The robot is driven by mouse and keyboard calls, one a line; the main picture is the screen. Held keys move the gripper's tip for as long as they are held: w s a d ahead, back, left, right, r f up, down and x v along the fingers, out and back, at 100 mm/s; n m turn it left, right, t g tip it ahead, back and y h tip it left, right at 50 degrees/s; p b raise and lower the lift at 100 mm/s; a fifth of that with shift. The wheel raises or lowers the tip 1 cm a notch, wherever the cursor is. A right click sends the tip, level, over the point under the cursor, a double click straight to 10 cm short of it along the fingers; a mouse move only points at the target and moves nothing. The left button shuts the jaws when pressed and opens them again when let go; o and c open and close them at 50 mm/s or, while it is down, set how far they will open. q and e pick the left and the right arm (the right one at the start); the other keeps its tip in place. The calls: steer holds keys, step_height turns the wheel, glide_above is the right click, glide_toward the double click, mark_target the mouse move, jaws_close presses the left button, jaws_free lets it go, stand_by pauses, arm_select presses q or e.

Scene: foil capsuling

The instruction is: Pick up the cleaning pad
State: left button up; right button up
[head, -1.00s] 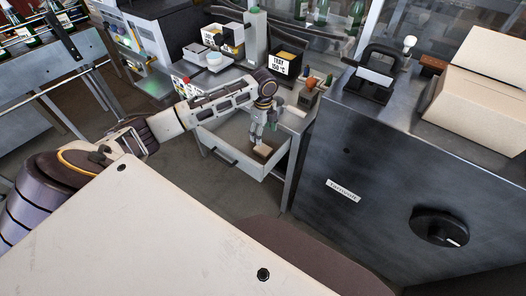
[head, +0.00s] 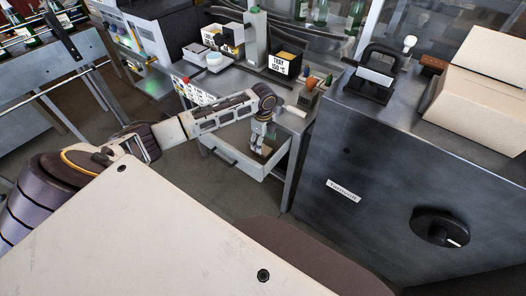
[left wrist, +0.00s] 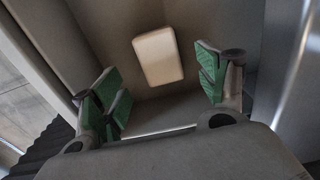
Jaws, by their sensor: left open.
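The cleaning pad is a small tan block (left wrist: 158,55) lying on the bottom of an open grey drawer (head: 236,165). In the left wrist view it lies beyond and between the green-padded fingers of my left gripper (left wrist: 160,90), not touched by them. In the head view my left gripper (head: 258,150) points down into the drawer, open and empty. There the gripper partly covers the pad (head: 267,150). My right gripper is not in view.
The drawer's walls stand close around my left gripper. The worktop above holds a black box labelled TRAY 150 °C (head: 285,64) and small tools (head: 309,84). A large dark metal cabinet (head: 390,170) stands to the right.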

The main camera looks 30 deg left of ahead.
mark_target(263, 149)
arm_select(q)
step_height(263, 149, down, 3)
steer(key=shift+f, duration=0.1)
steer(key=shift+a+f, duration=0.1)
steer(key=shift+f, duration=0.5)
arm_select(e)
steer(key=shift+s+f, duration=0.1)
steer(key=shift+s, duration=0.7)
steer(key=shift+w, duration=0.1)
arm_select(q)
steer(key=c, duration=1.1)
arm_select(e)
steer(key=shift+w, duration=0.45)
arm_select(q)
steer(key=shift+r, duration=0.1)
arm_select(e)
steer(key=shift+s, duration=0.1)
